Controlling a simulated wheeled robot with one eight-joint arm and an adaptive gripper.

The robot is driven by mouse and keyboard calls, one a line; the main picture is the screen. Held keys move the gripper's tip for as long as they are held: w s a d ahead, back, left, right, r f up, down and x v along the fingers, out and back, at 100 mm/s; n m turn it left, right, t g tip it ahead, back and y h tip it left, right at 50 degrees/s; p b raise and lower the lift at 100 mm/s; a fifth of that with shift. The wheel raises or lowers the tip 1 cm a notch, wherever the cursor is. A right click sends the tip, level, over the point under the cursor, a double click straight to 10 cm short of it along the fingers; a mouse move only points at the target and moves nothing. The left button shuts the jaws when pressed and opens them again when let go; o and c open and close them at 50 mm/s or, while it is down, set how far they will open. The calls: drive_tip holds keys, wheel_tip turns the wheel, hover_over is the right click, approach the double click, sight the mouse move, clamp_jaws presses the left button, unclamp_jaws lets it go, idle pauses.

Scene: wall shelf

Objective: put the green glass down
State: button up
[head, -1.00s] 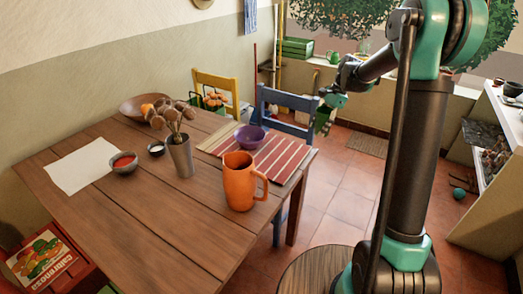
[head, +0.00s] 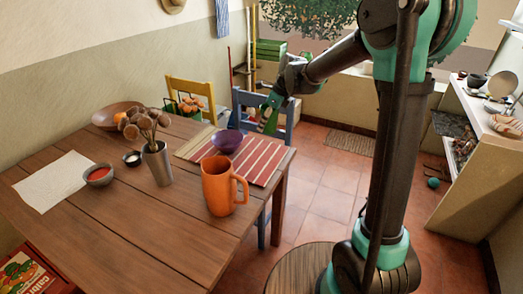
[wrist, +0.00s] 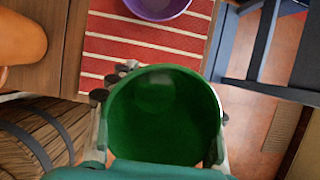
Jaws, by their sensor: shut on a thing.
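The green glass (wrist: 165,120) fills the middle of the wrist view, its round open mouth facing the camera. My gripper (wrist: 160,132) is shut on it, with finger parts showing on both sides of the glass. In the head view my gripper (head: 268,115) hangs in front of the blue chair, by the far right corner of the table (head: 130,235).
A purple bowl (head: 228,141) stands on the placemat. An orange mug (head: 217,187) stands near the front edge, and a vase of dried flowers (head: 158,163) is left of it. The blue chair (head: 250,100) is at the table's far right side. The near table middle is clear.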

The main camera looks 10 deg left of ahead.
wheel_tip(320, 180, down, 13)
drive_tip(key=shift+f, duration=0.1)
idle(0.4)
drive_tip(key=o, duration=1.2)
drive_tip(key=v, duration=1.2)
drive_tip(key=shift+a, duration=0.1)
drive_tip(key=s+d+f+n+t+h, duration=0.1)
drive_tip(key=s+d+f+n, duration=0.3)
drive_tip(key=s+d+n, duration=0.7)
drive_tip(key=s+d+f+n+t+h, duration=0.1)
drive_tip(key=s+d+f+n+h, duration=0.2)
drive_tip(key=s+d+n, duration=0.8)
drive_tip(key=s+f, duration=0.1)
drive_tip(key=s, duration=0.2)
drive_tip(key=shift+s+d+t, duration=0.3)
